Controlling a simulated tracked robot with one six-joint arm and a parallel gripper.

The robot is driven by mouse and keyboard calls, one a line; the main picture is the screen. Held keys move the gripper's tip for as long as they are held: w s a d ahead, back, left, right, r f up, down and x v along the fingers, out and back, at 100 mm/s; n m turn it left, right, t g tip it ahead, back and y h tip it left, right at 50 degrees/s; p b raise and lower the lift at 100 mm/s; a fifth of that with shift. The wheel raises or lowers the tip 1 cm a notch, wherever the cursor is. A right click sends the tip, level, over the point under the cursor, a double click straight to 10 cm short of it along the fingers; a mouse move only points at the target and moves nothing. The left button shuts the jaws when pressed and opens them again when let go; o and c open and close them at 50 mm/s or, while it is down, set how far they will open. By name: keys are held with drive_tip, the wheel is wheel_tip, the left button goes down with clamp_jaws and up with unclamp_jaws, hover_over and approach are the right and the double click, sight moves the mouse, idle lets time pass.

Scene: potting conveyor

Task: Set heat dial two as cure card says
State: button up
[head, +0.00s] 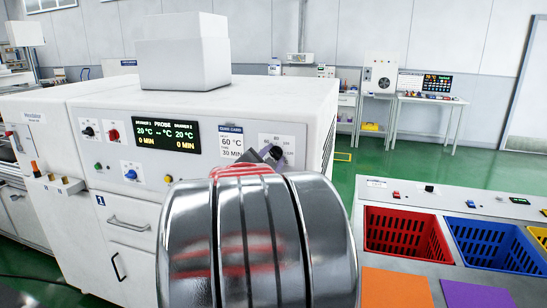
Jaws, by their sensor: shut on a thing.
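The white oven cabinet's front panel (108,151) faces me. Its cure card (231,146) reads heat 60 °C and time 30 min. The display (167,135) shows 20 °C and 0 min for both drawers, and dashes for the probe. My gripper (271,154) is at the panel's right side, just right of the card, shut on what appears to be heat dial two. A scale plate (277,141) shows partly above it. My arm hides the dial's body and most of the lower right panel, so the dial's pointer cannot be read.
Other controls on the panel are a black knob (88,131), a red knob (113,134) and a blue knob (131,174). A red crate (405,222) and a blue crate (490,240) stand at the right. Green floor is open behind.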

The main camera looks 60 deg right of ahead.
drive_tip(key=shift+f, duration=0.15)
drive_tip(key=o, duration=1.1)
drive_tip(key=a, duration=0.4)
drive_tip(key=s+a, duration=0.1)
drive_tip(key=a, duration=0.4)
drive_tip(key=s+a, duration=0.1)
drive_tip(key=a, duration=0.3)
drive_tip(key=shift+s+a, duration=0.1)
drive_tip(key=shift+a, duration=0.25)
